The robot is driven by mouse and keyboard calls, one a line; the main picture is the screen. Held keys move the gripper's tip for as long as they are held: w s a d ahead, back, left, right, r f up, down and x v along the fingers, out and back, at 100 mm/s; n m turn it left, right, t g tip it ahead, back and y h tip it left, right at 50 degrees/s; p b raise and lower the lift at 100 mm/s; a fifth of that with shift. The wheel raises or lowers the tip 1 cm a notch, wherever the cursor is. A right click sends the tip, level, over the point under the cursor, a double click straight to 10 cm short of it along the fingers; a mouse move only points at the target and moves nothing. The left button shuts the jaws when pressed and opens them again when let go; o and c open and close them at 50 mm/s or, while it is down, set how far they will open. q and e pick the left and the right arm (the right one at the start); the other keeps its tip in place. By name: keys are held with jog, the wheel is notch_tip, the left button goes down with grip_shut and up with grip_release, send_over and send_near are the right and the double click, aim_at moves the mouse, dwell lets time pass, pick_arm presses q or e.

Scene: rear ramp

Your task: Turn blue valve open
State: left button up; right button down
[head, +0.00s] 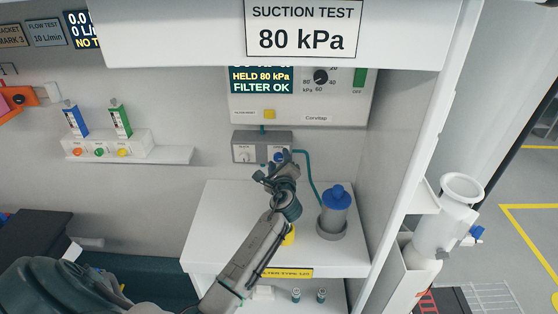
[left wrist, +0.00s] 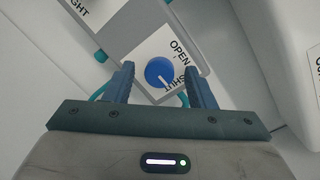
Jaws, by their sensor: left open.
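The blue valve knob (left wrist: 159,72) shows in the left wrist view on a white plate lettered OPEN and SHUT. A pale mark on the knob points toward the SHUT side. In the head view the blue knob (head: 280,156) is partly hidden behind my left gripper (head: 279,170), on the right half of a grey valve box (head: 262,143). My left gripper also shows in the wrist view (left wrist: 158,68). It is open, with one finger on each side of the knob and visible gaps between. I cannot tell its depth to the plate. My right gripper is not in view.
A second knob (head: 244,155) is on the box's left half. A teal hose runs from the box toward a blue-lidded canister (head: 336,210) on the white shelf (head: 215,225). A suction panel (head: 330,105) is above. A side wall stands at right.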

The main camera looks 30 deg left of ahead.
pick_arm(q)
jog(key=c, duration=1)
jog(key=shift+o, duration=0.2)
